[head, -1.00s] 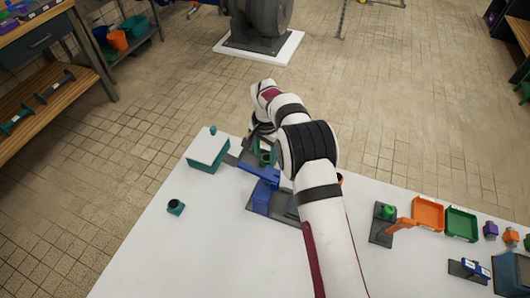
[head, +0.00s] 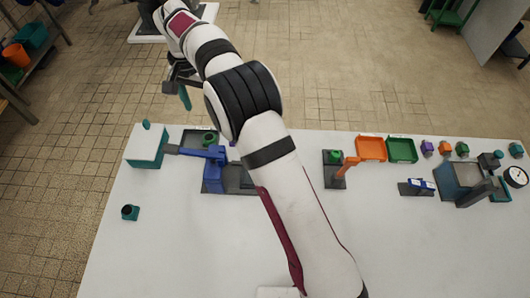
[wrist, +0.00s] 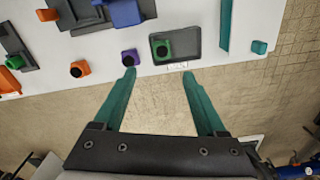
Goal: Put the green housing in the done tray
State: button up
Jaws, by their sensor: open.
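A green housing (head: 210,138), a small block with a dark round opening, sits in a shallow dark grey tray (head: 190,132) at the back left of the white table. The wrist view shows this housing (wrist: 162,48) at one end of the tray (wrist: 187,40), apart from my fingers. A small white label on the tray's near edge there is too small to read. My gripper (wrist: 159,72) is open and empty, beyond the table's far edge, its teal fingers apart. In the head view my gripper (head: 182,92) is partly hidden by my arm.
A teal-and-white box (head: 147,147) stands left of the grey tray, and a blue fixture (head: 213,172) in front. A green part (head: 335,155) sits on a stand near an orange tray (head: 370,149) and a green tray (head: 401,150). The front left table is mostly clear.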

jog(key=s+d+r+m, duration=0.1)
jog(key=s+d+r, duration=0.35)
jog(key=d, duration=0.35)
jog(key=s+d+r, duration=0.4)
jog(key=d+r, duration=0.2)
jog(key=d, duration=0.1)
jog(key=s+d+f+y, duration=0.1)
jog(key=s+d, duration=0.4)
jog(key=s, duration=0.6)
jog(key=s+d+f+m, duration=0.1)
jog(key=s+d, duration=0.4)
jog(key=s, duration=0.7)
jog(key=shift+s+f+m+y, duration=0.3)
jog(key=shift+f+y, duration=0.1)
jog(key=shift+f, duration=0.45)
